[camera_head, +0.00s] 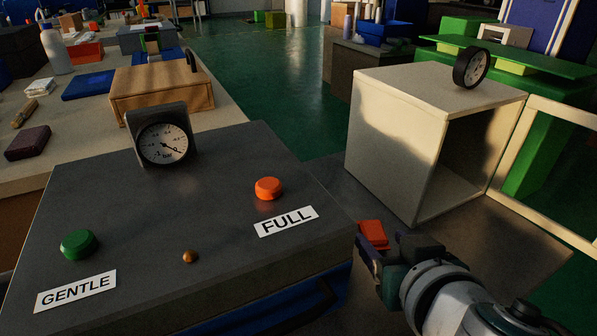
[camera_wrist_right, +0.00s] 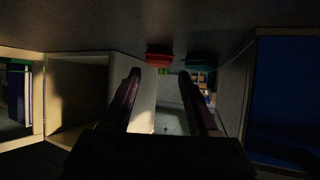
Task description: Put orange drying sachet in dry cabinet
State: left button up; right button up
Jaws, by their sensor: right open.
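The orange drying sachet (camera_head: 373,233) lies on the dark surface between the press and the dry cabinet, partly hidden by my right gripper (camera_head: 392,246). In the right wrist view, the sachet (camera_wrist_right: 159,58) shows red-orange just past the fingertips, between their lines. My right gripper is open, its fingers apart, with nothing seen held. The dry cabinet (camera_head: 388,140) is a cream box right of the press. Its front is open and its framed door (camera_head: 552,118) is swung out to the right. My left gripper is not in view.
A teal piece (camera_wrist_right: 198,63) lies beside the sachet in the wrist view. The grey press (camera_head: 150,225) with gauge (camera_head: 163,143), green button (camera_head: 79,244) and orange button (camera_head: 268,188) stands left. A round dial (camera_head: 470,68) sits on the cabinet. Dark surface lies before the cabinet opening.

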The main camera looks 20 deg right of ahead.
aim_at(375, 232)
jog(key=b+x, duration=0.1)
jog(key=x, duration=0.3)
jog(key=shift+w+d+f, duration=0.1)
jog(key=shift+d+f, duration=0.05)
grip_shut()
